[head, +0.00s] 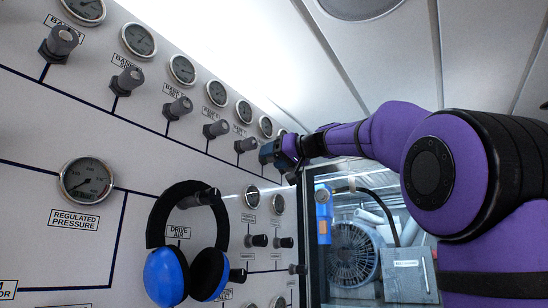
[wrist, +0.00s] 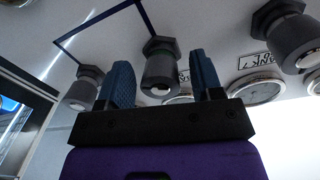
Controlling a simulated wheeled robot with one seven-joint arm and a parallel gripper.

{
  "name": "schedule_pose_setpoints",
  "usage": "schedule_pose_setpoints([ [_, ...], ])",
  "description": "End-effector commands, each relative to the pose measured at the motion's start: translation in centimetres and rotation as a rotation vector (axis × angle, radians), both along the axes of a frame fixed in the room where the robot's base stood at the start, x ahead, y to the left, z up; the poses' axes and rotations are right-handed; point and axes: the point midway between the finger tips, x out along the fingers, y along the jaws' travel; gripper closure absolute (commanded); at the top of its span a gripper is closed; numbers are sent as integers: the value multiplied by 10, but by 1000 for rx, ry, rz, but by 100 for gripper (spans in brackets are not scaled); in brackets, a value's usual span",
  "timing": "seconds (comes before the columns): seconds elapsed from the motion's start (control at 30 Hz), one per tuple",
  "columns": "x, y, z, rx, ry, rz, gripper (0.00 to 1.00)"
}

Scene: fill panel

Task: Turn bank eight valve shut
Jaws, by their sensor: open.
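My gripper (head: 278,152) is at the far end of the upper row of valve knobs, with its jaws toward the panel. In the wrist view its two blue fingers (wrist: 160,60) are apart, with a grey valve knob (wrist: 160,72) between them in the picture. I cannot tell whether either finger touches it. The knob to its right (wrist: 288,32) has a label that seems to read BANK 7 (wrist: 255,60), so the middle one appears to be the bank eight valve. In the head view my gripper hides this knob.
Another knob (wrist: 85,88) is close to the left finger. Round gauges (head: 183,69) run above the upper knobs. A blue and black headset (head: 165,275) hangs from the panel below. A window (head: 408,250) stands right of the panel's far edge.

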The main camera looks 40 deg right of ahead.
Motion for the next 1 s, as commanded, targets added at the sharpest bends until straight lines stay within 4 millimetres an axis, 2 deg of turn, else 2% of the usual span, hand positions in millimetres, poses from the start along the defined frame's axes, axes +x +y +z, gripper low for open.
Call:
schedule_pose_setpoints([
  [0.17, 0, 0, 0, 0, 0, 0, 40],
  [0.3, 0, 0, 0, 0, 0, 0, 72],
  [0.37, 0, 0, 0, 0, 0, 0, 86],
  [0.4, 0, 0, 0, 0, 0, 0, 89],
  [0.77, 0, 0, 0, 50, 18, 1, 89],
  [1.0, 0, 0, 0, 196, 70, 1, 89],
])
